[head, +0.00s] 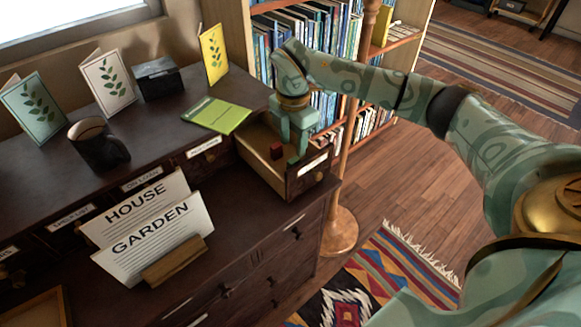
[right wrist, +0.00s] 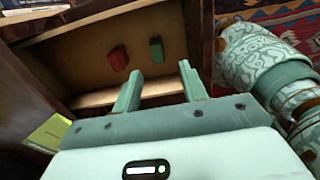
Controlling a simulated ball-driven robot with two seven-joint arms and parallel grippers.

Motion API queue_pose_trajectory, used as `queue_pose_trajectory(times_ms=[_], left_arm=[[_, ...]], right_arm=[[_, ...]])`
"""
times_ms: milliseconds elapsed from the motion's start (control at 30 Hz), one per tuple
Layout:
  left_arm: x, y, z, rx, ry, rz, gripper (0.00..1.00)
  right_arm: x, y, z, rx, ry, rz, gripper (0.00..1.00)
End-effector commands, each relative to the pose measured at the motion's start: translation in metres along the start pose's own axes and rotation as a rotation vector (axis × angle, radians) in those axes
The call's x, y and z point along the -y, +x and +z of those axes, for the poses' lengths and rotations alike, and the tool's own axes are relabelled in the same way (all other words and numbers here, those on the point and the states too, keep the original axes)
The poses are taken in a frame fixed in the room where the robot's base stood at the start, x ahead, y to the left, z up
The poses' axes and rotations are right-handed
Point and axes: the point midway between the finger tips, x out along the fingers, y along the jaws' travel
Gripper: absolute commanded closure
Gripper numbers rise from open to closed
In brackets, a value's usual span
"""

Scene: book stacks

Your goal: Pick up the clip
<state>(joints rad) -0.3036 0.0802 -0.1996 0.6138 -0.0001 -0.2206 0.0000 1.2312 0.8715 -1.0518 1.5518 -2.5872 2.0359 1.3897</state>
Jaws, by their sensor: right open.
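A small red block-like piece (head: 277,151) lies in the open drawer (head: 262,171) at the desk's right end. In the right wrist view, the red piece (right wrist: 118,57) and a small green piece (right wrist: 156,49) lie side by side on the drawer floor. I cannot tell which of them is the clip. My right gripper (head: 292,146) reaches down over the drawer. It is open and empty, its fingertips (right wrist: 160,70) short of both pieces. The green piece is hard to tell apart from my green fingers in the head view. My left gripper is not in view.
The drawer's walls surround the pieces. A green booklet (head: 217,115) lies on the desk top beside the drawer. A dark mug (head: 98,148), a black box (head: 159,78) and HOUSE and GARDEN cards (head: 150,240) stand further left. A lamp pole (head: 345,165) stands right of the drawer.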

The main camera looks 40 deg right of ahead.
Motion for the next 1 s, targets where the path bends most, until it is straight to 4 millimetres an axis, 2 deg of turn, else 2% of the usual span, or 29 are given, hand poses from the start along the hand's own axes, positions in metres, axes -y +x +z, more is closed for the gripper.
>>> queue_pose_trajectory(times_ms=[167, 467, 700, 767, 867, 1000], left_arm=[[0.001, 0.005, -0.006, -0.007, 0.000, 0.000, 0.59], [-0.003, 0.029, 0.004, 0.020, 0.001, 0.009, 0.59], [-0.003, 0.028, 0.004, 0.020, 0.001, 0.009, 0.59], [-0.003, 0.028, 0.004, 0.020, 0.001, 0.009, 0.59], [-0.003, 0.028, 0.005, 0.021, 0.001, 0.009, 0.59], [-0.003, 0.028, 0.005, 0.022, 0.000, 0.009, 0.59]], right_arm=[[-0.001, 0.012, 0.000, -0.001, 0.000, 0.000, 0.57], [-0.004, 0.059, 0.005, -0.001, -0.001, -0.004, 0.57], [-0.005, 0.058, 0.005, 0.000, -0.001, 0.002, 0.57], [-0.005, 0.058, 0.005, 0.000, -0.001, 0.002, 0.71], [-0.005, 0.058, 0.005, 0.000, -0.001, 0.002, 0.99], [-0.004, 0.058, 0.005, 0.000, -0.001, 0.001, 1.00]])
